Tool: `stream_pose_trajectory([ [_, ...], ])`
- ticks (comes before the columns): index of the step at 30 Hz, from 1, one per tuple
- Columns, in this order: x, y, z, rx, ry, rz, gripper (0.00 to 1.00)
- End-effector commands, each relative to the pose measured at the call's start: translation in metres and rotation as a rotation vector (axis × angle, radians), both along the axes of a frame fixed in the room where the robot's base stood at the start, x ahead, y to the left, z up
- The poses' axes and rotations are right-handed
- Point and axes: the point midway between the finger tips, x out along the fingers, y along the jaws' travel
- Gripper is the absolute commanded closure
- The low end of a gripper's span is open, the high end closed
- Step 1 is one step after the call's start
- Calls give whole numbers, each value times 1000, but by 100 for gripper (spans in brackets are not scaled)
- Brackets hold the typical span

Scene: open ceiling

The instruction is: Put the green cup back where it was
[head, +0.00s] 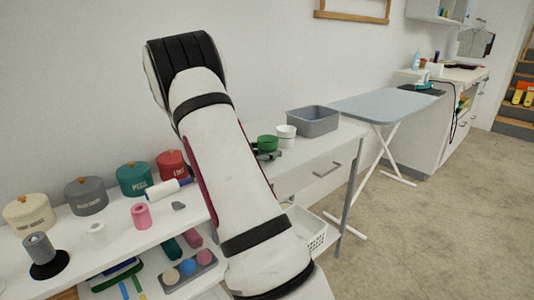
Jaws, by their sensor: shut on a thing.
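The green cup (266,142) shows just right of my arm, over the far part of the white table. My gripper (267,154) is mostly hidden behind my arm; a dark finger part shows at the cup's lower side. It is shut on the green cup. Whether the cup touches the table cannot be told. A white cup (286,132) stands right beside the green cup in the picture, in front of the grey bin.
The grey bin (314,121) stands at the table's far end. Lidded pots, including a red one (172,163) and a teal one (134,178), line the wall at left. A pink spool (140,216) and white roll lie nearer. An ironing board (385,104) stands beyond.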

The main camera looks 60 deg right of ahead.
Motion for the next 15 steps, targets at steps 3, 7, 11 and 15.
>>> stream_pose_trajectory([
  [3, -3, 3, -15, 30, 16, 0, 85],
  [7, -3, 3, -15, 30, 17, 1, 85],
  [11, -3, 3, -15, 30, 17, 1, 26],
  [15, -2, 4, -16, 32, 17, 4, 26],
])
